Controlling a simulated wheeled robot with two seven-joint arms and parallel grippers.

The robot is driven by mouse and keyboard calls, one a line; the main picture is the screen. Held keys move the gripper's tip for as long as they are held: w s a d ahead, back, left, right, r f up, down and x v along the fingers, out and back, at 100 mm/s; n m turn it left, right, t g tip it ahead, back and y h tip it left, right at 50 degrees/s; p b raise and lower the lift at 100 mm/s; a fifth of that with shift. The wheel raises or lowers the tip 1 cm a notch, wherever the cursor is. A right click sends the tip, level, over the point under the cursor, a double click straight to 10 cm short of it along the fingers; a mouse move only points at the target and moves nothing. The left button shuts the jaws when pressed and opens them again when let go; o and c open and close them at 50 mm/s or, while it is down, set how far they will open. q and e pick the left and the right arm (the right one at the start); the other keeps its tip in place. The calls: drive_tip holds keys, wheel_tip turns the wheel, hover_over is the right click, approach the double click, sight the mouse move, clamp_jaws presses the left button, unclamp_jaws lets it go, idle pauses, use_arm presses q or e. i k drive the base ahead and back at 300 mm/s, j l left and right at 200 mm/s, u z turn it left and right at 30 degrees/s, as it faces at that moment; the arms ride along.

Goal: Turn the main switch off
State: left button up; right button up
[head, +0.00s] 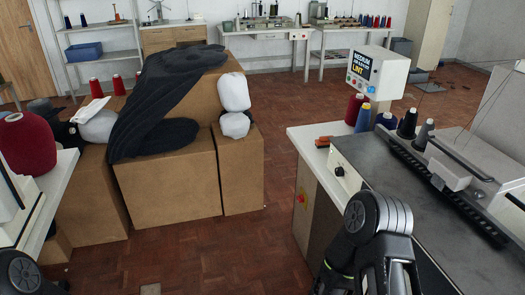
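A small red switch on a yellow plate (301,198) sits on the beige side of the machine cabinet at the right; it looks like the main switch. Its handle position is too small to read. A black knob (339,170) with a light surround sits higher, on the grey front panel of the machine (372,190). Dark links of my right arm stand in front of the machine, right of the red switch and apart from it. A dark part of my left arm shows at the bottom left corner. No fingertips of either gripper can be made out.
Thread cones (407,123) and a white control box (377,72) stand on the machine table. Cardboard boxes (168,185) carrying dark fabric (165,100) stand at the left. A red yarn cone (27,143) is at far left. Open wooden floor (245,245) lies between boxes and machine.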

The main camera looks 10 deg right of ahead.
sight(300, 199)
drive_tip(key=i+j+z, duration=0.1)
drive_tip(key=i+z, duration=0.35)
drive_tip(key=i+j+z, duration=0.3)
drive_tip(key=i+z, duration=0.15)
drive_tip(key=i+j+z, duration=1)
drive_tip(key=j+z, duration=0.35)
drive_tip(key=j, duration=0.25)
